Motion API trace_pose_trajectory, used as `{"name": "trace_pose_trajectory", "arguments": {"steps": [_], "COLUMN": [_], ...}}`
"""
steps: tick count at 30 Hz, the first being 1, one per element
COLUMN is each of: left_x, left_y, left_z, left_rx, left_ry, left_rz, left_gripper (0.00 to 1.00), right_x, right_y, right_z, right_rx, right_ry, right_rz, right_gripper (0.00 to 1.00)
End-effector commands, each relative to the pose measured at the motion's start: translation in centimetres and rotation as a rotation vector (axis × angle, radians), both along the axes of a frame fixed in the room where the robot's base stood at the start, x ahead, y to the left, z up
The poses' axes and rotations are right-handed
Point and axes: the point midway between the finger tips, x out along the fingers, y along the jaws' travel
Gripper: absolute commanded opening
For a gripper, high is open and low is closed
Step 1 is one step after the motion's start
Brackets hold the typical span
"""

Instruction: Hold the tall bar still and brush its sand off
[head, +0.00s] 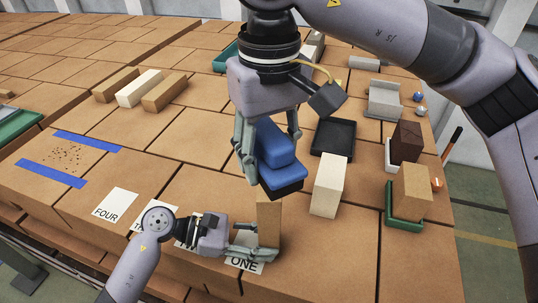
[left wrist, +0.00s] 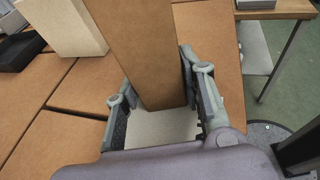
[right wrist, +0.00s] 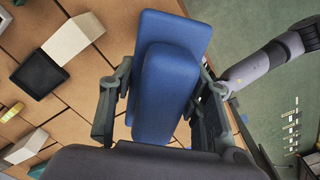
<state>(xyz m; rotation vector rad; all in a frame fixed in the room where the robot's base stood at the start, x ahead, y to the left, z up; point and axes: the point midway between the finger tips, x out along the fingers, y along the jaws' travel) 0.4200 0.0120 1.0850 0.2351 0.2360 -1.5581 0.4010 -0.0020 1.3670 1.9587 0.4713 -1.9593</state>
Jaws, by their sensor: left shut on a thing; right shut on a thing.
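The tall tan bar (head: 268,222) stands upright at the table's front, on a paper card marked ONE (head: 246,266). My left gripper (head: 266,252) is shut around its lower part, and the left wrist view shows the bar (left wrist: 143,50) between both fingers. My right gripper (head: 270,152) is shut on a blue brush (head: 276,143) with a dark underside, held just above the bar's top. The blue brush (right wrist: 165,85) fills the middle of the right wrist view. The brush hides the bar's top, and I cannot make out sand on the bar.
A cream block (head: 329,186) and a black tray (head: 334,137) stand close to the right of the brush. A green tray (head: 404,218) holds a tan block (head: 411,190) at the right edge. Dark specks (head: 65,157) lie between blue tape strips at left.

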Motion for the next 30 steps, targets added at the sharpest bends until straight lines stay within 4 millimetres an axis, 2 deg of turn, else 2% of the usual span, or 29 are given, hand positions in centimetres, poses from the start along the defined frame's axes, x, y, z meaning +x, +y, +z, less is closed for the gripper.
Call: {"name": "trace_pose_trajectory", "arguments": {"steps": [20, 24, 25, 26, 30], "left_x": [0.0, 0.0, 0.0, 0.0, 0.0], "left_y": [0.0, 0.0, 0.0, 0.0, 0.0], "left_z": [0.1, 0.0, 0.1, 0.1, 0.1], "left_rx": [-0.001, -0.001, -0.001, -0.001, -0.001], "left_ry": [0.000, 0.000, 0.000, 0.000, -0.001], "left_rz": [0.001, 0.001, 0.001, 0.001, 0.000], "left_gripper": [0.21, 0.21, 0.21, 0.21, 0.21], "right_x": [0.0, 0.0, 0.3, 0.7, 2.0], "right_y": [0.0, 0.0, 0.0, 0.0, 0.0], "right_z": [-5.8, -7.7, -7.9, -7.6, -7.8], "right_rx": [0.000, -0.001, 0.000, 0.001, 0.000], "right_ry": [0.002, 0.004, 0.002, 0.000, 0.000], "right_rz": [-0.001, -0.001, -0.003, -0.004, -0.004], "right_gripper": [0.17, 0.17, 0.18, 0.13, 0.13]}}
